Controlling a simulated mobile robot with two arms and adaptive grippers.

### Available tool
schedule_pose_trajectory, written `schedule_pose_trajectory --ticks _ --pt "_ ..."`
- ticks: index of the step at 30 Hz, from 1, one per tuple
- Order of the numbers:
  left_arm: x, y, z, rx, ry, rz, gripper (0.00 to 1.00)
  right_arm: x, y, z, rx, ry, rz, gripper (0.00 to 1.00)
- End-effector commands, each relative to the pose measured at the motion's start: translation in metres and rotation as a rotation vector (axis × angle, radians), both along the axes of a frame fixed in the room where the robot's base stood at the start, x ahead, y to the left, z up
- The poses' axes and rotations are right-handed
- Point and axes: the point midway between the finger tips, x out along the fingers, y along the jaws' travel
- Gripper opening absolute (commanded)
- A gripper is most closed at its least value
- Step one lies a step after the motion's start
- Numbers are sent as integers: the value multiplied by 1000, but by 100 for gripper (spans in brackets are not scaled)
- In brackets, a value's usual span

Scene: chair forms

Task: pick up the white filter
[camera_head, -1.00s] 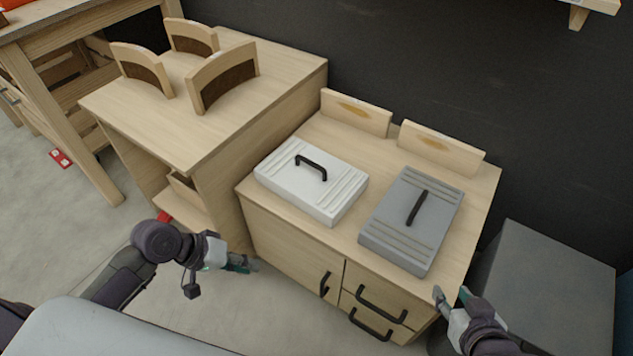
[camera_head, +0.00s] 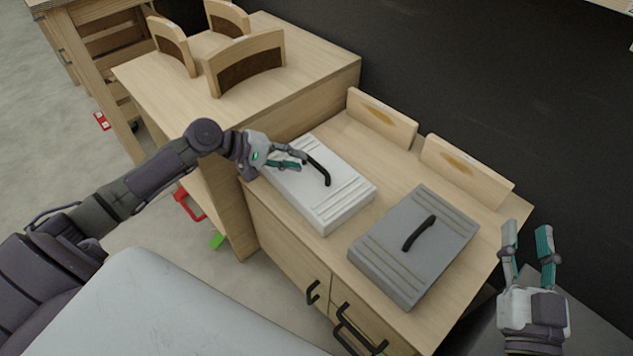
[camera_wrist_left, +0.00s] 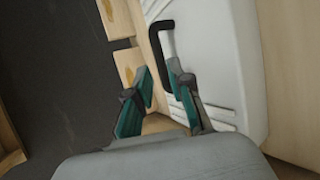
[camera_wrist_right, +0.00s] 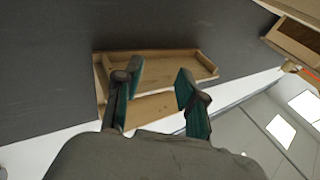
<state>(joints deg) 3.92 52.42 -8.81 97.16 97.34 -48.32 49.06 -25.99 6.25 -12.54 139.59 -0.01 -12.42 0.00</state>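The white filter (camera_head: 322,200) is a flat white box with ridges and a black handle (camera_head: 318,171), lying on the wooden cabinet. In the left wrist view the white filter (camera_wrist_left: 217,60) and its black handle (camera_wrist_left: 155,42) lie just beyond the fingertips. My left gripper (camera_head: 304,160) is over the filter's far-left part, close to the handle.
A grey filter (camera_head: 412,245) with a black handle lies right of the white one. Two wooden boards (camera_head: 382,118) (camera_head: 466,170) stand along the cabinet's back. A taller wooden unit (camera_head: 300,100) with curved wooden pieces stands at the left. A dark wall rises behind.

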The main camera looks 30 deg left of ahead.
Motion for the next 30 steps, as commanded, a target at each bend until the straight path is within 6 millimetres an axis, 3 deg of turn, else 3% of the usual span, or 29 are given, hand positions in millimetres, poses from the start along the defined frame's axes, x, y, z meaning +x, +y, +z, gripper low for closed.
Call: schedule_pose_trajectory --ticks 8,19,30 --pt "9 -11 -9 1 -3 -1 20 -4 2 19 33 -122 8 40" --pt "30 -36 -29 1 -2 -2 20 -37 2 77 142 -510 29 40" --pt "35 -41 -32 2 -1 -1 20 -47 1 88 164 -583 32 40"
